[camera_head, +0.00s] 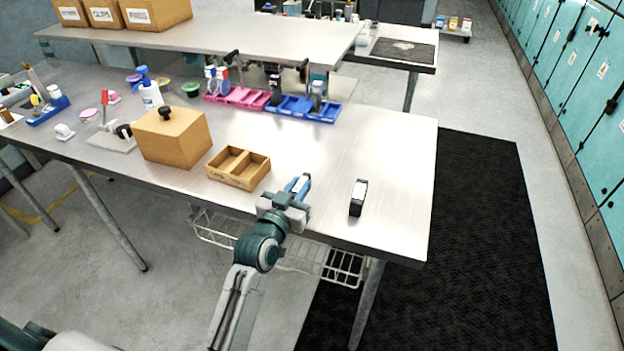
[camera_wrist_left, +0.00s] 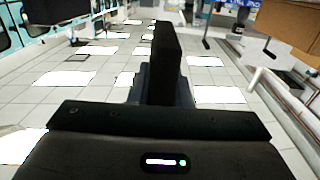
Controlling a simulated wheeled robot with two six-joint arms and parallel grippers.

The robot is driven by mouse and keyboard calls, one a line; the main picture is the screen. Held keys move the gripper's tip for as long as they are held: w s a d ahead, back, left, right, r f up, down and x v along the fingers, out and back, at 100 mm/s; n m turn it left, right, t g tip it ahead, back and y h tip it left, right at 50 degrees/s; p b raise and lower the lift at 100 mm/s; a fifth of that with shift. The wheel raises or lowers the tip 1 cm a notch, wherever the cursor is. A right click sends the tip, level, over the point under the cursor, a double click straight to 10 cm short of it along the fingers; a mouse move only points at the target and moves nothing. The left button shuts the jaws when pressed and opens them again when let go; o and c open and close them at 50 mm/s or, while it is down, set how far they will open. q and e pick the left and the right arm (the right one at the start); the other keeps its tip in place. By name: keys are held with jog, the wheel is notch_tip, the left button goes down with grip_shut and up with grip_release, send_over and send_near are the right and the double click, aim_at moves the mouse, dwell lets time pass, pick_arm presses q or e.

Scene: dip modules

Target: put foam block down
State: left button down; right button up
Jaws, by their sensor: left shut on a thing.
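My left gripper (camera_head: 299,188) is shut on a dark, slab-like block, which I take to be the foam block (camera_wrist_left: 167,58). In the left wrist view the block stands up between the fingers and its lower part is hidden by them. In the head view only a pale strip shows between the blue fingers. The gripper is over the front edge area of the metal table (camera_head: 395,150), right of the wooden divided tray; I cannot tell whether the block touches the tabletop. My right gripper is not in view.
A black block with a pale top (camera_head: 358,198) stands on the table right of my gripper. The wooden two-compartment tray (camera_head: 225,178) and a brown box (camera_head: 172,140) are to the left. Pink (camera_head: 238,98) and blue bins (camera_head: 300,112) line the back. The table's right side is clear.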

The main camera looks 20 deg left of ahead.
aim_at(310, 174)
pick_arm(q)
jog(key=w, duration=0.2)
jog(key=w+d+p, duration=0.1)
jog(key=w, duration=0.1)
jog(key=shift+w+f, duration=0.15)
jog(key=shift+w, duration=0.1)
jog(key=f, duration=0.1)
jog(key=w, duration=0.1)
jog(key=f, duration=0.1)
jog(key=shift+w+d+f+p, duration=0.25)
jog(key=shift+f+p, duration=0.05)
jog(key=shift+f, duration=0.4)
jog(key=shift+f, duration=0.1)
jog(key=shift+f, duration=0.15)
jog(key=c, duration=1.3)
grip_release()
jog(key=shift+c, duration=0.2)
jog(key=shift+s, duration=0.1)
